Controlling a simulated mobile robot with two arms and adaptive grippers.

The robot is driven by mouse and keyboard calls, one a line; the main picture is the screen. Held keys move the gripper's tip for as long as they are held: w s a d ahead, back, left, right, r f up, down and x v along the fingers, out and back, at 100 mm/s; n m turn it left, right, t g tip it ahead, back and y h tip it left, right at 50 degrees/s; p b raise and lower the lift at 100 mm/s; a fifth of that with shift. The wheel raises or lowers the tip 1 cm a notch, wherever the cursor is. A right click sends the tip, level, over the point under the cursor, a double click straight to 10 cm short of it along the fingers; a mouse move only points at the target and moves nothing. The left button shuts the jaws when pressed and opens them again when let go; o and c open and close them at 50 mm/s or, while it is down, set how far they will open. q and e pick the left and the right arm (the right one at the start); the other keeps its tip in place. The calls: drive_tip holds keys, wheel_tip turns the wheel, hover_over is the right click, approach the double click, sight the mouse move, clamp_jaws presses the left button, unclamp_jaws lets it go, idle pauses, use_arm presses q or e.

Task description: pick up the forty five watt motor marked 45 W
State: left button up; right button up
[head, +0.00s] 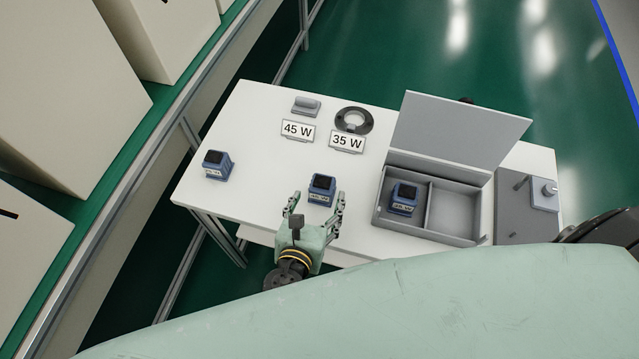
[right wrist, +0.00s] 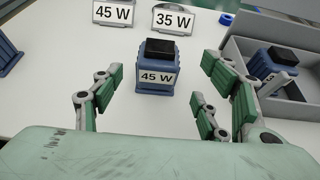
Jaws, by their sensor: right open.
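The blue motor with a black top (head: 321,187) stands upright on the white table, in front of the sign plates. In the right wrist view its label reads 45 W on the motor (right wrist: 157,68). My right gripper (head: 314,203) is open, with its fingers either side of the near part of this motor. In the right wrist view the gripper (right wrist: 150,108) shows its fingers spread, the motor ahead between them and not gripped. A second blue motor (head: 216,165) stands at the table's left. A third (head: 404,199) sits in the grey box's left compartment. My left gripper is not in view.
The open grey box (head: 455,212), lid up, stands right of the gripper; its right compartment is empty. A 45 W sign (head: 298,130) and a 35 W sign (head: 347,142) stand behind, near a grey block (head: 306,105) and a dark ring (head: 353,120). A grey fixture (head: 526,207) is far right.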

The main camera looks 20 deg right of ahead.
sight(318, 194)
drive_tip(key=p+x, duration=0.1)
drive_tip(key=x, duration=0.5)
drive_tip(key=shift+w+a, duration=0.1)
drive_tip(key=shift+w, duration=0.15)
drive_tip(key=shift+r, duration=0.1)
drive_tip(key=shift+c, duration=0.3)
drive_tip(key=shift+r, duration=0.1)
clamp_jaws()
